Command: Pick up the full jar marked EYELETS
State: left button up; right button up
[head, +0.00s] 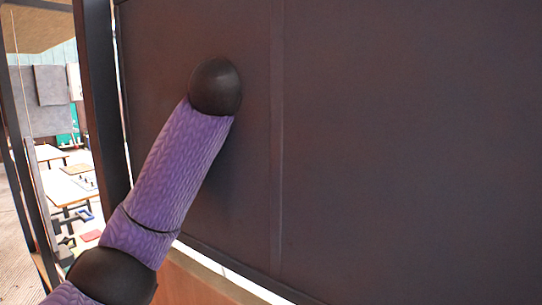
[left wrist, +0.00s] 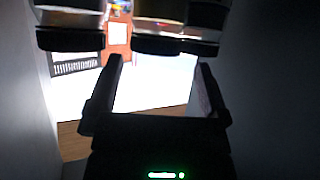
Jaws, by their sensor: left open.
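My left gripper (left wrist: 160,66) is open in the left wrist view, its two dark fingers apart with nothing between them. Beyond and above the fingertips are several jar-like round things with dark bands, cut off by the top edge: one at the left (left wrist: 70,18) and others close together at the right (left wrist: 172,22). I cannot read any marking, so I cannot tell which is the EYELETS jar or whether it is full. In the head view my purple-sleeved left arm reaches up across a dark panel, and its gripper does not show. My right gripper is in neither view.
The dark panel (head: 400,140) fills most of the head view, close behind my arm. At the left, past a dark post (head: 101,90), a room with tables (head: 66,187) shows. In the left wrist view, grey walls (left wrist: 270,80) flank the gripper on both sides.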

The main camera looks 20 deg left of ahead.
aim_at(266, 146)
pick_arm(q)
jog(key=x, duration=0.1)
jog(key=p+x, duration=0.1)
jog(key=x, duration=0.1)
jog(key=shift+w+d+p, duration=0.25)
jog(key=shift+w+p, duration=0.05)
jog(key=shift+w, duration=0.05)
jog(key=shift+w+f, duration=0.2)
jog(key=shift+f, duration=0.05)
jog(key=shift+s+a, duration=0.15)
jog(key=c, duration=1.2)
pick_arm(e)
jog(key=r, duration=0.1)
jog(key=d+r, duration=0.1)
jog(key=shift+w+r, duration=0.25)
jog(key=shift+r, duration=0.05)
